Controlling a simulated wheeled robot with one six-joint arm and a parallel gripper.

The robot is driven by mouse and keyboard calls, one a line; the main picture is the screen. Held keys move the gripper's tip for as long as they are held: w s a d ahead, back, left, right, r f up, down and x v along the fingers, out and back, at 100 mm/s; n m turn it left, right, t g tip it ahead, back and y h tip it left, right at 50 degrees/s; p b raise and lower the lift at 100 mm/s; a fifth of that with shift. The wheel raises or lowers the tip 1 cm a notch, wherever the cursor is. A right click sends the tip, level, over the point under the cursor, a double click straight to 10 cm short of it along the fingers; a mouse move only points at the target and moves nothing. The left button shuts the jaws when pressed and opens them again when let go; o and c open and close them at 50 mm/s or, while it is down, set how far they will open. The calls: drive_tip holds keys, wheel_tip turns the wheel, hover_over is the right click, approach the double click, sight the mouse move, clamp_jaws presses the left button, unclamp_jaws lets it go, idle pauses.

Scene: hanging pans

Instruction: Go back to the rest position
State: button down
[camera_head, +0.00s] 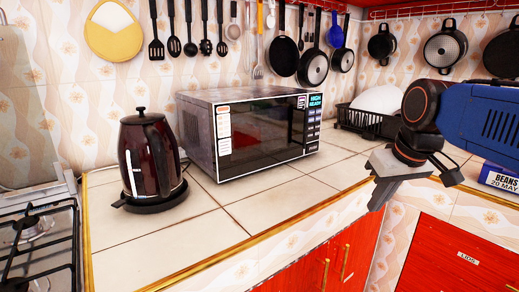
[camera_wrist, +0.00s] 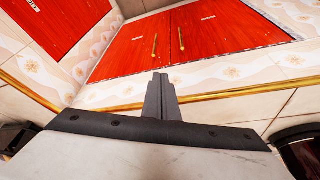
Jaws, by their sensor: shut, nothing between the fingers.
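My gripper (camera_head: 376,206) is at the right in the head view, in front of the counter's corner and pointing down. In the wrist view its two fingers (camera_wrist: 160,78) meet in the middle with nothing between them. It is shut and empty. My blue arm reaches in from the right edge of the head view. The gripper appears apart from everything around it.
A dark red kettle (camera_head: 150,158) and a microwave (camera_head: 255,133) stand on the tiled counter (camera_head: 235,222). A black dish rack (camera_head: 362,121) with plates is behind my gripper. A beans box (camera_head: 500,178) lies below my arm. Pans (camera_head: 284,57) hang on the wall. A stove is at left.

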drive_tip(key=s+d+f+m, duration=0.2)
drive_tip(key=s+f, duration=1.1)
drive_tip(key=f, duration=0.3)
drive_tip(key=shift+s+f+h, duration=0.15)
drive_tip(key=shift+f+h, duration=0.1)
drive_tip(key=shift+h, duration=0.15)
